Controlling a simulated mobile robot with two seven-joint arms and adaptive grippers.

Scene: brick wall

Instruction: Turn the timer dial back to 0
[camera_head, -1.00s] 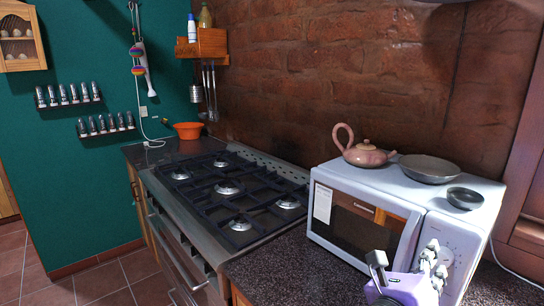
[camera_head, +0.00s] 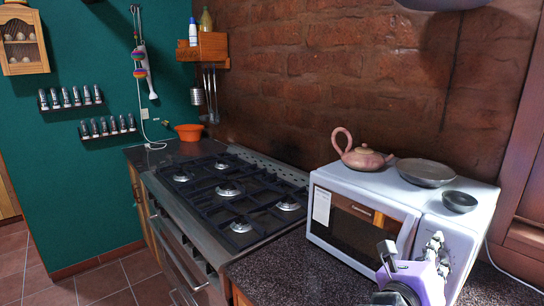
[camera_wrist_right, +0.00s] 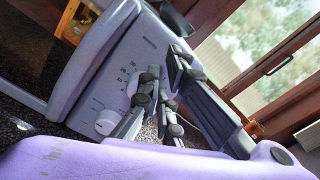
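The white microwave (camera_head: 345,250) stands on the counter, its control panel at the right of its front. In the right wrist view the panel (camera_wrist_right: 112,62) shows printed marks and a round white knob (camera_wrist_right: 107,122) low down. A second pale knob (camera_wrist_right: 133,84) shows in part beside the gripper's fingers. My left gripper is not in view.
A pink teapot (camera_head: 362,156), a shallow pan (camera_head: 425,173) and a small dark bowl (camera_head: 459,201) stand on top of the microwave. A gas stove (camera_head: 215,197) is to the left. The dark counter (camera_head: 290,270) between is clear. A window frame (camera_head: 525,190) is at the right.

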